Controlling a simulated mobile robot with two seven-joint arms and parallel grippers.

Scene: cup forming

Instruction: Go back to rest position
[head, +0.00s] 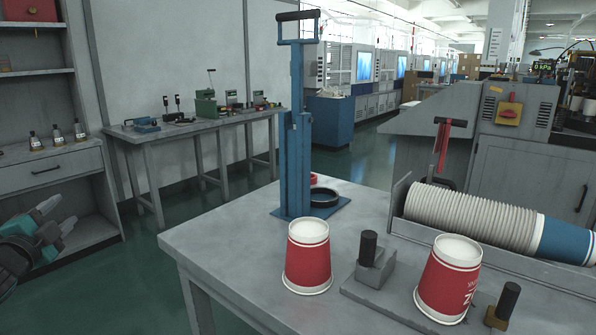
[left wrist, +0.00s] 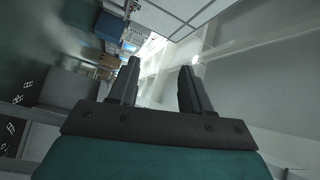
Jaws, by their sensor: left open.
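My left gripper (head: 60,214) is at the left edge of the head view, beside the shelf unit and well away from the table. In the left wrist view its two dark fingers (left wrist: 160,82) stand apart with nothing between them. My right gripper is not in view. A red and white paper cup (head: 307,262) stands upside down on the grey table (head: 225,240). A second red and white cup (head: 448,280) stands on a grey fixture plate (head: 372,300) to the right. A blue hand press (head: 297,165) stands behind the first cup.
A row of stacked white cups (head: 475,212) lies in a grey trough at the right, ending in a blue part (head: 565,241). A black ring (head: 324,198) lies on the press base. A shelf unit (head: 50,170) with small bottles is at the left. Green floor (head: 130,275) is clear between shelf and table.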

